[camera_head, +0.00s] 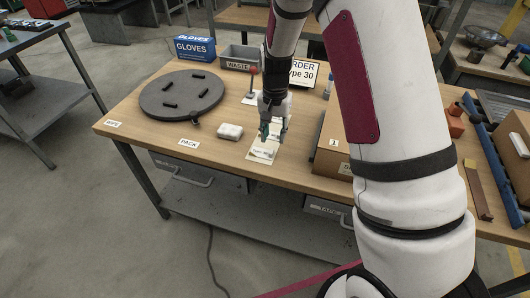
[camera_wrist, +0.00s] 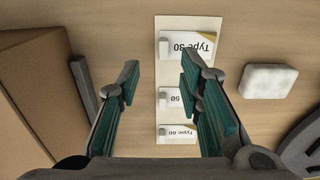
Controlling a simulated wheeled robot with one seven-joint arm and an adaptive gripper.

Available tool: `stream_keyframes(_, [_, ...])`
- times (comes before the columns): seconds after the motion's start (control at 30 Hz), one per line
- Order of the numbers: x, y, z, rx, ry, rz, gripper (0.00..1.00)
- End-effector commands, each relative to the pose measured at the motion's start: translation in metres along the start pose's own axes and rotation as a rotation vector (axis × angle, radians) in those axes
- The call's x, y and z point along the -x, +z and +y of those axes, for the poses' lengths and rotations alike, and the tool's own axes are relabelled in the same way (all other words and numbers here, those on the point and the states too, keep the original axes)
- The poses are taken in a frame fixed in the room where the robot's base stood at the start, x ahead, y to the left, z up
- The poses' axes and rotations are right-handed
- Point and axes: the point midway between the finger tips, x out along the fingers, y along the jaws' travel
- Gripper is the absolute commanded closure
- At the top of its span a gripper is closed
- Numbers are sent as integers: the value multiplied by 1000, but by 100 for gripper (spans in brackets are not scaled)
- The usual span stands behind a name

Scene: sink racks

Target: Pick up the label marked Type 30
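A pale backing card (camera_wrist: 174,95) lies on the wooden table with three white labels on it, printed upside down in the wrist view. The label that appears to read Type 30 (camera_wrist: 184,47) is at the top, with one corner curled. A label ending in 50 (camera_wrist: 180,98) is in the middle and one reading Type 60 (camera_wrist: 178,131) is at the bottom. My gripper (camera_wrist: 159,78) is open and empty above the card, its fingertips just short of the top label. In the head view my gripper (camera_head: 273,135) partly hides the card (camera_head: 263,155).
A white block (camera_head: 229,131) and a round dark turntable (camera_head: 160,97) are left of the card. A cardboard box (camera_head: 328,158) is right. Behind are an order sign (camera_head: 304,73), a waste bin (camera_head: 239,59) and a blue gloves box (camera_head: 194,48).

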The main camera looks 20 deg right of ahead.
Motion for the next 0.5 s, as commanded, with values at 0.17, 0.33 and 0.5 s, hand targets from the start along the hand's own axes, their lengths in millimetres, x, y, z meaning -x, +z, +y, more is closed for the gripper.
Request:
stream_keyframes(0.17, [-16, 0, 0, -1, 0, 0, 67])
stream_keyframes(0.33, [-30, 2, -1, 0, 1, -2, 67])
stream_keyframes(0.5, [-54, 4, -4, 0, 1, -2, 67])
